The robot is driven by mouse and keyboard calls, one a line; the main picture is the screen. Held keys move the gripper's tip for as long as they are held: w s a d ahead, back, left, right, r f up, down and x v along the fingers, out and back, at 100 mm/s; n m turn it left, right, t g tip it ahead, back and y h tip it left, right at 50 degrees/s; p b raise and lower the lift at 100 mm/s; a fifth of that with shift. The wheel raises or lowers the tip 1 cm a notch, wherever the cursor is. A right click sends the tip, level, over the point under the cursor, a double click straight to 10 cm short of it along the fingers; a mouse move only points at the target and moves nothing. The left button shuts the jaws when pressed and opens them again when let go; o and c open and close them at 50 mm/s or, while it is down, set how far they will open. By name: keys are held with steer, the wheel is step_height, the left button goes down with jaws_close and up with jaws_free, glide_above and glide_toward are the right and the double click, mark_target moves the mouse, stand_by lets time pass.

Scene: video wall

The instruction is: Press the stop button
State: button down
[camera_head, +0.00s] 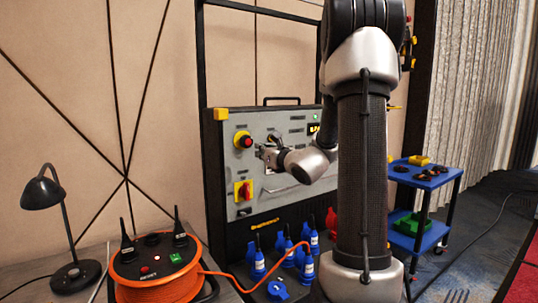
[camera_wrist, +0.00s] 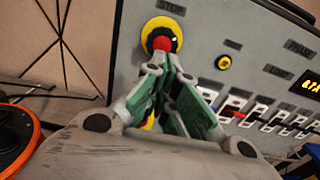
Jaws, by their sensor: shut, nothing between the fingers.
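The stop button is a red knob on a round yellow base (camera_head: 243,140) at the upper left of a grey panel. In the wrist view the same stop button (camera_wrist: 162,36) sits just under a label reading STOP. My gripper (camera_wrist: 165,67) is shut and empty, with its fingertips pointing at the lower part of the red knob and covering part of it. I cannot tell whether they touch it. In the head view my gripper (camera_head: 263,152) is in front of the panel, just below and right of the button.
The grey panel (camera_head: 230,185) also bears a red-and-yellow rotary switch (camera_head: 243,190), and the wrist view shows a row of breakers and a small yellow button (camera_wrist: 223,62). Blue plugs, an orange cable reel (camera_head: 155,285), a black lamp (camera_head: 48,190) and a blue cart (camera_head: 430,180) stand around.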

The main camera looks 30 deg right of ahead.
mark_target(249, 145)
steer(key=shift+w+a, duration=0.1)
steer(key=shift+w, duration=2.65)
steer(key=shift+w, duration=0.6)
steer(key=shift+w+r, duration=0.25)
steer(key=shift+r, duration=0.05)
